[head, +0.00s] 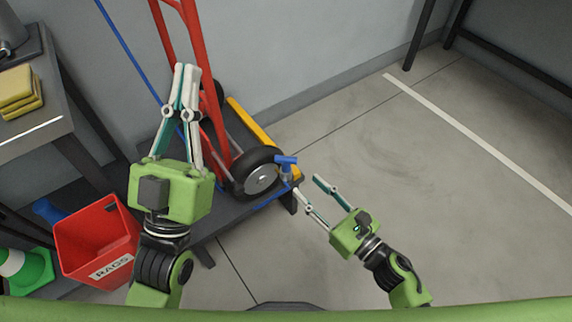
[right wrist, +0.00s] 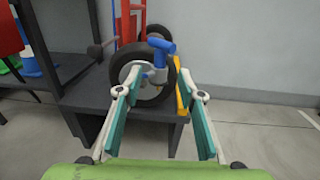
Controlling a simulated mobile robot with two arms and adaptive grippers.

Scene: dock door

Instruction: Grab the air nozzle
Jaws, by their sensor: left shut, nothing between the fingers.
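The air nozzle (head: 287,161) has a blue head and a grey lower part. It stands at the right end of a dark low platform, in front of the hand truck's wheel. My right gripper (head: 307,185) is open and empty, just to the right of and below the nozzle. In the right wrist view the nozzle (right wrist: 160,50) shows beyond and between the open fingertips (right wrist: 160,72), apart from them. My left gripper (head: 187,70) is shut and empty, in front of the red hand truck.
A red hand truck (head: 209,125) with a black wheel (head: 243,178) stands on the dark platform (head: 222,215), beside a yellow bar (head: 250,122). A red RAGS bin (head: 95,240) and a green cone (head: 32,270) are at left. The floor (head: 440,170) at right is clear.

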